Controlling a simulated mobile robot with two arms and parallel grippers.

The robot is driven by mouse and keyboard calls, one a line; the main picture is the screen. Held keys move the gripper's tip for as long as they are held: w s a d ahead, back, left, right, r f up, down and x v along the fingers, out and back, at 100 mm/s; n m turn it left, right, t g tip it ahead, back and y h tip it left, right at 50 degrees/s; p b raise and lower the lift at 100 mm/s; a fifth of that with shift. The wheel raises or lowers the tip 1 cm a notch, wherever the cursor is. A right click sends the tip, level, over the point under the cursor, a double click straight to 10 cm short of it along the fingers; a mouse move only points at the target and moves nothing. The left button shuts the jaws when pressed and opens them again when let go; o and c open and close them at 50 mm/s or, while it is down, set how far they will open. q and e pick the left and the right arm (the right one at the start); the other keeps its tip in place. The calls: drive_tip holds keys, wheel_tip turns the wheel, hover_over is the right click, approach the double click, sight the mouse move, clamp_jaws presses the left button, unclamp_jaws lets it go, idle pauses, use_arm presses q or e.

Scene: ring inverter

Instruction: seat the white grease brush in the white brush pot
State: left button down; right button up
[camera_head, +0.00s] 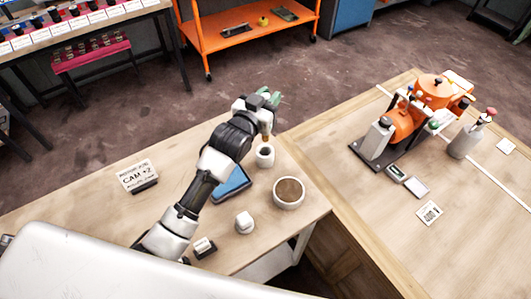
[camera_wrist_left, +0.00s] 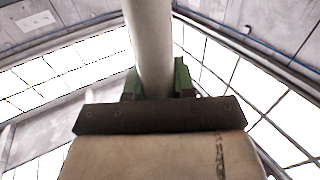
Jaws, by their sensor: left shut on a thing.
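My left gripper (camera_head: 269,97), with green fingers, is above the far end of the near wooden bench. It is shut on the white grease brush (camera_wrist_left: 150,45), whose pale round handle stands between the green fingers in the left wrist view. In the head view, a tan lower part of the brush (camera_head: 267,129) shows below the gripper, pointing down. The white brush pot (camera_head: 265,158) stands upright on the bench directly under it, with a dark opening. The brush tip is at or just above the pot's rim; I cannot tell if it is inside. My right gripper is not in view.
A white bowl with brown contents (camera_head: 288,203) stands near the pot. A blue tray (camera_head: 232,184) lies partly under my left arm. A small white cup (camera_head: 244,223) and a small block (camera_head: 204,248) are nearer. An orange machine (camera_head: 405,122) stands on the right bench.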

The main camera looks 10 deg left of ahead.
use_arm(q)
wheel_tip(320, 180, down, 5)
drive_tip(key=shift+r, duration=0.1)
wheel_tip(320, 180, down, 4)
drive_tip(key=shift+f+p, duration=0.15)
drive_tip(key=shift+p, duration=0.55)
drive_tip(key=shift+w+f, duration=0.1)
drive_tip(key=shift+f, duration=0.1)
drive_tip(key=shift+r, duration=0.1)
drive_tip(key=c, duration=1)
unclamp_jaws()
drive_tip(key=shift+c, duration=0.2)
drive_tip(key=shift+o, duration=0.5)
